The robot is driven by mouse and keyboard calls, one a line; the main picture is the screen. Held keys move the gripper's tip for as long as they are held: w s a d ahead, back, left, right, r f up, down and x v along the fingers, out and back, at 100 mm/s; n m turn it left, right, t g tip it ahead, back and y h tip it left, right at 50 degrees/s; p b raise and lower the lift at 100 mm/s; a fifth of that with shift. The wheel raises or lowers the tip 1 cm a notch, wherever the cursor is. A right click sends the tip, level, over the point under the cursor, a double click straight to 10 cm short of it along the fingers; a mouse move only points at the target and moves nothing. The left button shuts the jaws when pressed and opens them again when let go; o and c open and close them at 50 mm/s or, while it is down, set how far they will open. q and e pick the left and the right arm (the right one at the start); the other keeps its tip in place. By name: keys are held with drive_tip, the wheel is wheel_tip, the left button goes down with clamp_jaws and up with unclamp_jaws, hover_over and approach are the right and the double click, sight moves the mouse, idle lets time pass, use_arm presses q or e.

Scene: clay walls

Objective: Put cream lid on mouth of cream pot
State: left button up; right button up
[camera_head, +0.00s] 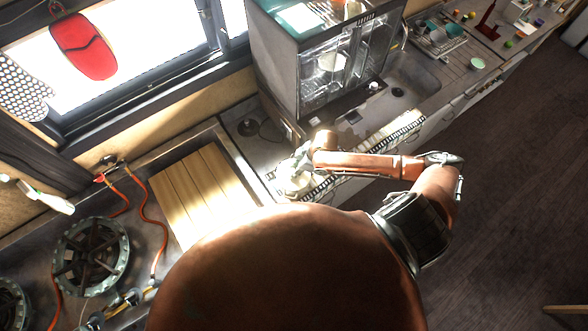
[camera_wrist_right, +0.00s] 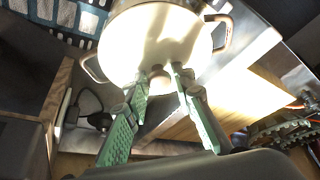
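In the wrist view the cream lid (camera_wrist_right: 155,35) is a bright round disc with a small knob between the fingertips of my right gripper (camera_wrist_right: 158,76). The green fingers close in on the knob from both sides. The cream pot shows by its loop handles, left (camera_wrist_right: 92,70) and right (camera_wrist_right: 222,32) of the lid. The lid lies over the pot's mouth; glare hides whether it is seated. In the head view my right gripper (camera_head: 300,160) is just above the pale pot (camera_head: 294,185), partly hiding it. My left gripper is not in view.
A dish cabinet (camera_head: 325,65) stands behind the gripper, with a sink (camera_head: 400,90) to its right. A wooden board (camera_head: 195,190) and a gas burner (camera_head: 90,255) with orange hoses lie to the left. A patterned cloth (camera_wrist_right: 65,15) is near the pot. My arm covers much of the counter.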

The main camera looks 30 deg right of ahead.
drive_tip(key=shift+o, duration=1.4)
drive_tip(key=b+v, duration=0.1)
drive_tip(key=v, duration=1.1)
drive_tip(key=shift+r, duration=0.1)
